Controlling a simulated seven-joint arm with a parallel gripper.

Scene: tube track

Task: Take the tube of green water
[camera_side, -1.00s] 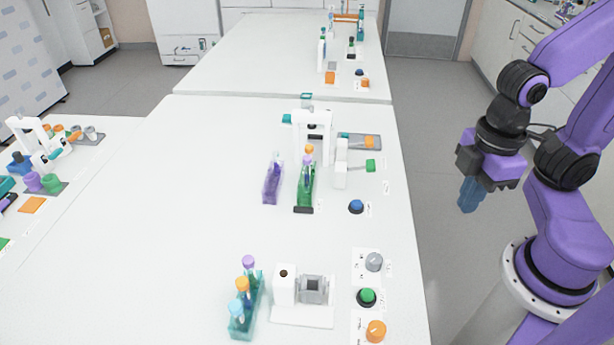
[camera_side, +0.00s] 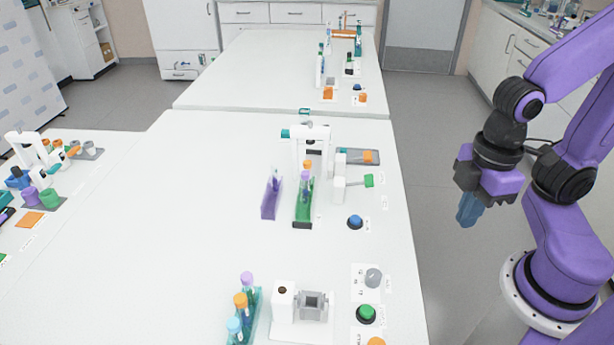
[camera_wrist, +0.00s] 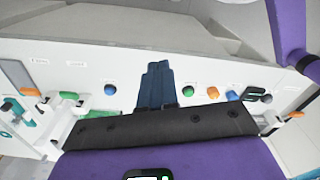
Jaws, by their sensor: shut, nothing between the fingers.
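My gripper (camera_side: 467,214) hangs over the floor to the right of the white table, shut and empty, apart from everything on the table. In the wrist view its blue fingers (camera_wrist: 157,72) are together. A teal rack (camera_side: 258,322) at the front of the table holds tubes with purple (camera_side: 246,279), orange (camera_side: 240,300) and light blue (camera_side: 234,324) caps. Farther back, a green rack (camera_side: 303,216) holds upright tubes, one with an orange cap (camera_side: 306,165). A purple rack (camera_side: 271,203) beside it holds a tube (camera_side: 275,176). Which tube holds green water I cannot tell.
A white device with a grey block (camera_side: 312,305) stands right of the front rack. Green (camera_side: 366,314) and blue (camera_side: 355,222) knobs line the table's right side. A white stand (camera_side: 312,135) is behind the green rack. The table's left middle is clear.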

